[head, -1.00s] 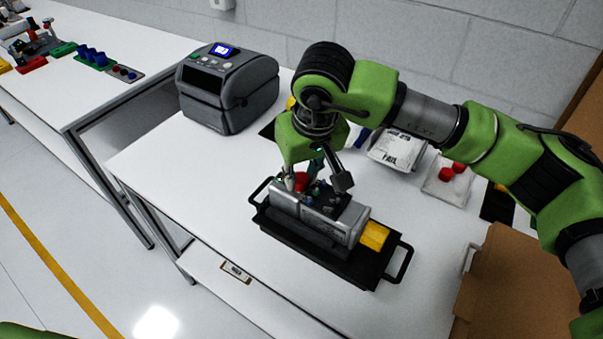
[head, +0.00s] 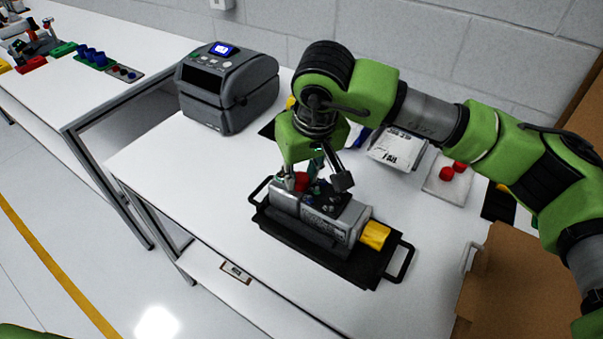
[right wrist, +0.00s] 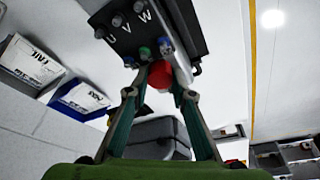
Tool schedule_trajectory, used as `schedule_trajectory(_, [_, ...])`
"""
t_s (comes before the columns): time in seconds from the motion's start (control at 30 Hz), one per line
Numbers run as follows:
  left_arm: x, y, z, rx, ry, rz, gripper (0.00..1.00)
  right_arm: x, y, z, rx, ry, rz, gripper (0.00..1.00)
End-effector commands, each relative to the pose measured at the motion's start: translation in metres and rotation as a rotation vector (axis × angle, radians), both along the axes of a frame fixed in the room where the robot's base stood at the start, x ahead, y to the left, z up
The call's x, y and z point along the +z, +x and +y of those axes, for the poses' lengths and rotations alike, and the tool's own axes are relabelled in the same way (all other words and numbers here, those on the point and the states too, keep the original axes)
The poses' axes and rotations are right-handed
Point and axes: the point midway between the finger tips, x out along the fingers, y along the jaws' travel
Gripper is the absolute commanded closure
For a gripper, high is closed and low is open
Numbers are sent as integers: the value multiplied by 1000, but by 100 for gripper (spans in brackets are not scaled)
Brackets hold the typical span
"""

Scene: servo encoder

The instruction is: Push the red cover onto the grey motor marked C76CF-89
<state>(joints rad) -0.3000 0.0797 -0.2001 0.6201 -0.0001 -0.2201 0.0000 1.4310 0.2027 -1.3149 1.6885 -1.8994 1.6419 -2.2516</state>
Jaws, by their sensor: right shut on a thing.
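The grey motor (head: 318,216) lies in a black tray (head: 400,264) with wire handles, a yellow part (head: 375,235) at its right end. Its dark terminal plate, marked U V W, shows in the right wrist view (right wrist: 138,28). The marking C76CF-89 is not readable. My right gripper (head: 310,183) is shut on the red cover (head: 301,181) at the motor's left end. In the right wrist view, the red cover (right wrist: 160,75) sits between the two fingertips (right wrist: 160,94), right against the terminal-plate end. Whether it is fully seated cannot be told. My left gripper is out of view.
A grey label printer (head: 228,88) stands at the back left of the table. A white bag marked FAIL (head: 398,149) and a pale tray with red caps (head: 438,186) lie behind the motor. A cardboard box (head: 510,285) is at the right. The table's left front is clear.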

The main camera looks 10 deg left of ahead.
Motion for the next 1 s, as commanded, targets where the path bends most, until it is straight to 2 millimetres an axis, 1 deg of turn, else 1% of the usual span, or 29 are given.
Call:
schedule_trajectory(0.03, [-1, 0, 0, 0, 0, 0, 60, -3, -1, 0, 0, -3, 5, 84])
schedule_trajectory(1.0, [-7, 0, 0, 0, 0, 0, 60, -6, -2, -1, 0, -6, 9, 84])
